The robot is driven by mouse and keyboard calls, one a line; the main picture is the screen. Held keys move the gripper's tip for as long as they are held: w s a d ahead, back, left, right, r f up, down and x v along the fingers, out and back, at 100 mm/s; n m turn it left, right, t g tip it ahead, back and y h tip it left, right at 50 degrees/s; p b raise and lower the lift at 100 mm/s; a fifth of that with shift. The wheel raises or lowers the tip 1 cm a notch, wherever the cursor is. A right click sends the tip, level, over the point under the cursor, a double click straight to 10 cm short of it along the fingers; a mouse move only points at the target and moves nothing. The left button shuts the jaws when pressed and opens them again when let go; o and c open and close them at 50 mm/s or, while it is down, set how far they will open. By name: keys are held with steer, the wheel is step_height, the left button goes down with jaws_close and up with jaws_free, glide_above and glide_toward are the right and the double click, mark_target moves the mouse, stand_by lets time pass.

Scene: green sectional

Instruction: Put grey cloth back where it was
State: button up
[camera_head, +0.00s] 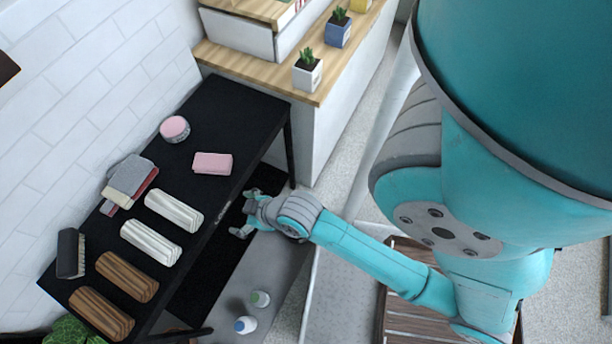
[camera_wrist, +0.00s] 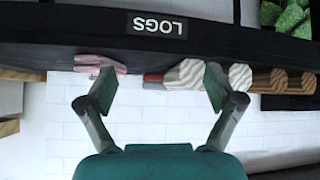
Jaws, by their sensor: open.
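A grey cloth (camera_head: 130,172) lies at the back of the black table (camera_head: 235,115), close to the white wall. It is on or against a red and cream item (camera_head: 146,186); I cannot tell how they overlap. My gripper (camera_head: 246,213) is open and empty, in front of the table's front edge and apart from the cloth. In the wrist view my open fingers (camera_wrist: 160,88) frame the table edge, with a "LOGS" label (camera_wrist: 157,25) on it.
A folded pink cloth (camera_head: 212,163) and a round pink-topped tin (camera_head: 174,129) share the table with white logs (camera_head: 174,211), brown logs (camera_head: 127,277) and a dark brush (camera_head: 71,253). A counter with potted plants (camera_head: 307,72) adjoins.

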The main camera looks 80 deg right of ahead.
steer(key=s+a+r+t, duration=0.3)
steer(key=s+r, duration=0.3)
steer(key=s, duration=0.3)
steer(key=s+a+r+t+y, duration=0.1)
steer(key=s+a+r+t, duration=0.1)
steer(key=s+a+r, duration=0.2)
steer(key=s+r, duration=0.3)
steer(key=s, duration=0.2)
steer(key=shift+a+n+t, duration=0.2)
steer(key=shift+n+t, duration=0.2)
steer(key=shift+r, duration=0.1)
